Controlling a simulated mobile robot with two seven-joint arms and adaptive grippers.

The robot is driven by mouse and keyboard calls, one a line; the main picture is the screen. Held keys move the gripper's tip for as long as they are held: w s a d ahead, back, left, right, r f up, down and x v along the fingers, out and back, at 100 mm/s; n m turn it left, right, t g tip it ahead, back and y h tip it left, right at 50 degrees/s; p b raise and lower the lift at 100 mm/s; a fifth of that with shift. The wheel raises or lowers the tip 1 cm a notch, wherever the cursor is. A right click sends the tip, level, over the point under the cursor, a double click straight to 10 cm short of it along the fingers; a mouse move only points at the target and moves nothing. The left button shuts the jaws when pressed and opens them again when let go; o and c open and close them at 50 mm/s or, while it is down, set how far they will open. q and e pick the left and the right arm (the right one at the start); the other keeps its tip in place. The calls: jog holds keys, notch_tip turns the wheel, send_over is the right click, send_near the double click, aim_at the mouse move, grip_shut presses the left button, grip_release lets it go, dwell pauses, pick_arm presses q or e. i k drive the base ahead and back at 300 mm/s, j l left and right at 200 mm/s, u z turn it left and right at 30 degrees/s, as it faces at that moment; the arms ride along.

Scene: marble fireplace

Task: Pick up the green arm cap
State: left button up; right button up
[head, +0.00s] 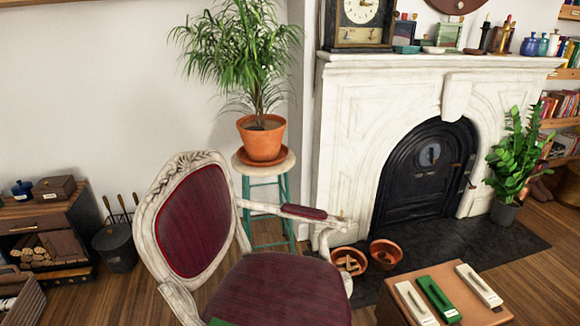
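The chair's visible arm has a dark red pad (303,212). Neither of my grippers is in view.
The armchair fills the middle foreground, left of the small table. Behind stand a potted plant (262,138) on a stool (263,170), two terracotta bowls (386,253) and (349,261), and the marble fireplace (345,130). Dark hearth stone (490,248) lies clear behind the table.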

aim_at(446, 310)
jog(key=k+l, duration=0.15)
jog(key=l, duration=0.25)
jog(key=k+l, duration=0.15)
jog(key=l, duration=0.2)
jog(key=k+l, duration=0.1)
jog(key=l, duration=0.3)
jog(key=k+l, duration=0.15)
jog(key=l, duration=0.2)
jog(key=k+l+u, duration=0.1)
jog(key=l, duration=0.3)
jog(key=k+l, duration=0.2)
jog(key=l, duration=0.15)
